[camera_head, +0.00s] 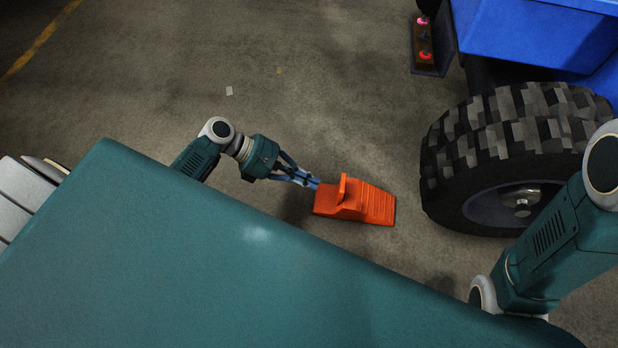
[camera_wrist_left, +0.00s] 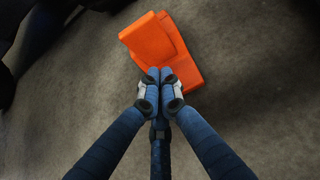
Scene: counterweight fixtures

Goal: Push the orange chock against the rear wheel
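The orange chock (camera_head: 368,205) lies on the concrete floor, its ramp side toward the rear wheel (camera_head: 508,155). A clear strip of floor separates the chock from the black tyre. My left gripper (camera_head: 316,184) is at the chock's left end, by its raised back plate. In the left wrist view the blue fingers (camera_wrist_left: 160,75) are together, their tips at the near edge of the chock (camera_wrist_left: 150,42). Nothing shows between the fingers. I cannot tell for certain whether the tips touch it. My right arm shows at the right, but its gripper is out of view.
A blue vehicle body (camera_head: 530,35) stands above the wheel at the upper right, with a red tail light (camera_head: 425,55) beside it. A small pale scrap (camera_head: 229,91) lies on the floor. Open floor extends at the upper left.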

